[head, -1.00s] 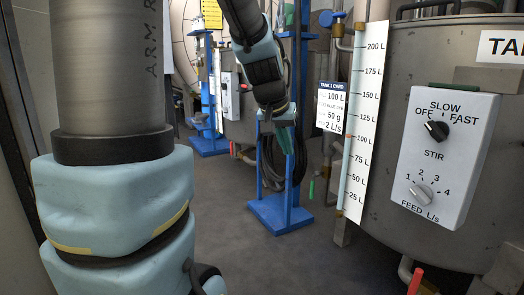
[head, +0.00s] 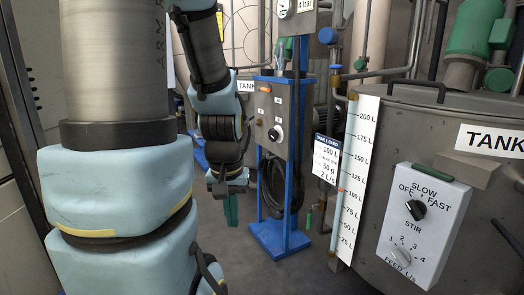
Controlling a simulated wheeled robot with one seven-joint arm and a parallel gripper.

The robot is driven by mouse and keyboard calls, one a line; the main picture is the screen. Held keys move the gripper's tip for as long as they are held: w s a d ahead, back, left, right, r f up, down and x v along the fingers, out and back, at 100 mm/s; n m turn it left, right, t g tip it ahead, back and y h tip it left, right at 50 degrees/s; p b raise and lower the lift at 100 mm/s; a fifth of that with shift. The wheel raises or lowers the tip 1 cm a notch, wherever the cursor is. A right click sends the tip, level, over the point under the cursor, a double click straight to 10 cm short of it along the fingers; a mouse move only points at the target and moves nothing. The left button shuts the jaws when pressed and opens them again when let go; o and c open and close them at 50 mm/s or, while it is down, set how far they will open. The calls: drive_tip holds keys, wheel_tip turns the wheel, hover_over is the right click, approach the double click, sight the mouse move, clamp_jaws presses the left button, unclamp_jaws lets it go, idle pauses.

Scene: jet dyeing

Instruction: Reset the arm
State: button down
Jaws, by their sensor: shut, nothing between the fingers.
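My arm hangs down left of centre in the head view. My gripper (head: 231,210) is at its lower end, pointing down, with its teal fingers together and nothing visible between them. It hangs in free air, left of a blue stand (head: 278,238) in the picture, and appears not to touch anything.
A grey tank (head: 460,120) stands at the right, with a white level scale (head: 356,180) and a stir and feed panel (head: 424,226). A tank card (head: 327,158) hangs beside the scale. The blue stand carries a grey control box (head: 277,118) and a coiled black hose (head: 275,186).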

wheel_tip(320, 180, up, 21)
drive_tip(key=p, duration=1.8)
drive_tip(key=shift+r+p, duration=0.15)
drive_tip(key=shift+p, duration=0.25)
